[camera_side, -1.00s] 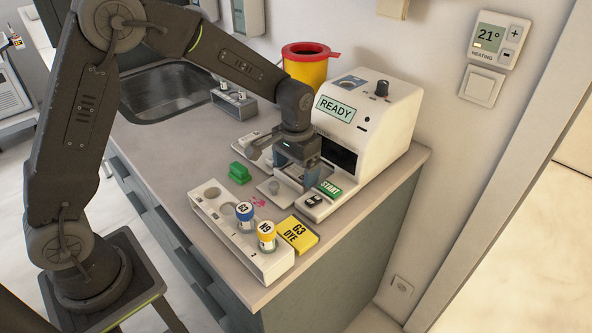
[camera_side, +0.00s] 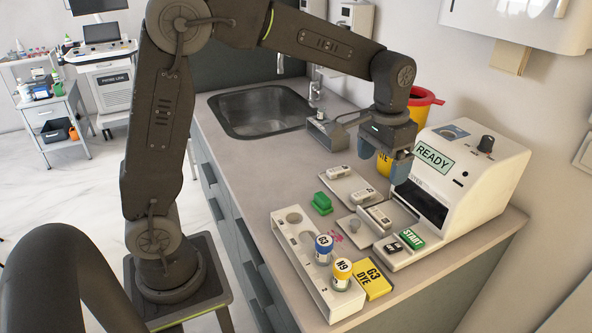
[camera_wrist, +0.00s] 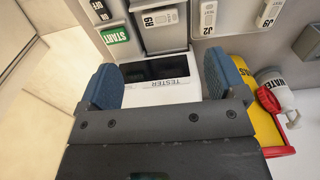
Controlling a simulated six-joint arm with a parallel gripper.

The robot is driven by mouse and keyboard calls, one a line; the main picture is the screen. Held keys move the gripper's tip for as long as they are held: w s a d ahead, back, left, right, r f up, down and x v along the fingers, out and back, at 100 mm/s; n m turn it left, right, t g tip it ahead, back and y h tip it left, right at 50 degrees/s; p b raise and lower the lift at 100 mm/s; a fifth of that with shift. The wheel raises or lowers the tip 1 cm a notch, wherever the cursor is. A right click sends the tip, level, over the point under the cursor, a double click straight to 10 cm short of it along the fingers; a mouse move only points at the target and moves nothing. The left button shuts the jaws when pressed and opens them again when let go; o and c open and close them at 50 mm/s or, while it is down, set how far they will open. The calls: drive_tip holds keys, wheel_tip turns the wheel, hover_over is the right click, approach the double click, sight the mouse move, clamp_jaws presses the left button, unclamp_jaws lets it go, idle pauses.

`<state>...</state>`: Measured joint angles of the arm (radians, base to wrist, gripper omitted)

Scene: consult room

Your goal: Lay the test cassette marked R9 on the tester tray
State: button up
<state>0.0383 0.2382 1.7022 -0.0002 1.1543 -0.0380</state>
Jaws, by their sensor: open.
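The R9 cassette (camera_side: 379,216) is a small white piece. It lies on the grey tester tray (camera_side: 358,235) in front of the tester's dark opening. The wrist view shows its R9 mark (camera_wrist: 158,18) near the top, on the grey tray (camera_wrist: 165,43). My gripper (camera_side: 386,168) is open and empty, raised above and behind the tray, clear of the cassette. In the wrist view its two blue fingers (camera_wrist: 160,85) stand wide apart with the tester front between them. The tester (camera_side: 465,180) is a white box with a READY display.
Cassettes J2 (camera_wrist: 208,17) and J9 (camera_wrist: 268,14) lie on a white holder beside the tray. A green START button (camera_side: 411,238) is on the tester base. A vial rack (camera_side: 305,262), a yellow dye box (camera_side: 372,279), a green block (camera_side: 321,203) and a yellow-red bin (camera_side: 420,104) stand around.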

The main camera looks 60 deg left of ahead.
drive_tip(key=s+r+t, duration=0.1)
drive_tip(key=s+t, duration=0.1)
drive_tip(key=s, duration=0.8)
drive_tip(key=s+a+r+t, duration=0.1)
drive_tip(key=s+r+t, duration=0.1)
drive_tip(key=s, duration=0.9)
drive_tip(key=shift+s+a+t, duration=0.25)
drive_tip(key=shift+a+t, duration=0.05)
drive_tip(key=shift+t, duration=0.2)
drive_tip(key=shift+c, duration=0.4)
